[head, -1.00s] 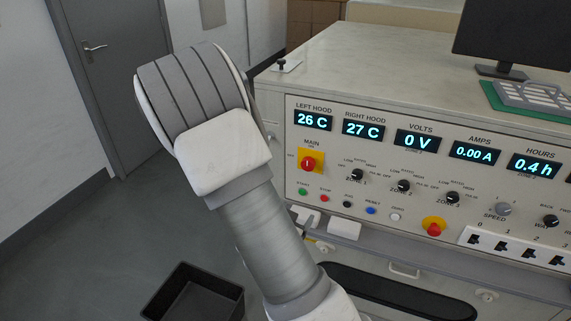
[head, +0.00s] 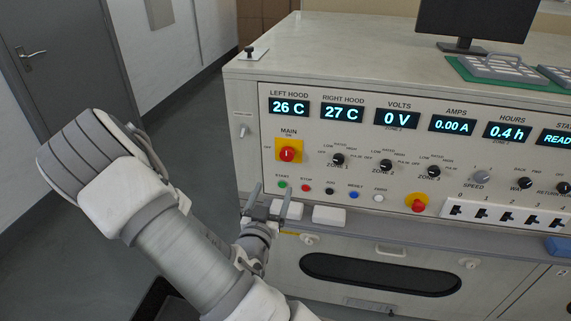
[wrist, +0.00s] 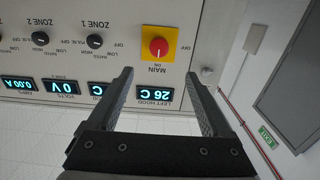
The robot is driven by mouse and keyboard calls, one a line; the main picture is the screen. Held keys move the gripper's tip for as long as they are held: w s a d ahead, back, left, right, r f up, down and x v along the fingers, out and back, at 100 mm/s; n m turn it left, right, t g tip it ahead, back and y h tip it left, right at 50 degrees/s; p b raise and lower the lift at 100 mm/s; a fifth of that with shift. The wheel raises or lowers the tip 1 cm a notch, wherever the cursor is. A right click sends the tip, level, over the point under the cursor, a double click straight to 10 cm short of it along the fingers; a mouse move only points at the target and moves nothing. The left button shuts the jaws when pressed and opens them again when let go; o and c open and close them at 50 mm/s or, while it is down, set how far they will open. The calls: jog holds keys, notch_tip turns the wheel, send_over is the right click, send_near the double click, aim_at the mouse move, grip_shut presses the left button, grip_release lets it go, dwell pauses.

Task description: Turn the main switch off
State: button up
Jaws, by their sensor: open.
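The main switch (head: 288,153) is a red rotary knob on a yellow plate at the left of the console front. Its pale mark looks upright, in line with the ON label above; OFF is at its left. My gripper (head: 271,194) is open and empty, just below the switch in the head view, with its fingers pointing up. In the wrist view the panel appears upside down, and the red knob of the main switch (wrist: 158,47) lies beyond and between the fingertips of my gripper (wrist: 158,74), seemingly apart from them.
Coloured push buttons (head: 330,189) run below the switch, near my fingers. Zone knobs (head: 338,160) and a red emergency knob (head: 418,205) sit to the right. Lit displays (head: 342,112) are above. Floor is clear at left.

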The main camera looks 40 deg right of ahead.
aim_at(286, 157)
jog(key=b+x, duration=0.6)
jog(key=x, duration=0.9)
jog(key=shift+w+d, duration=0.15)
jog(key=shift+d, duration=0.25)
grip_shut()
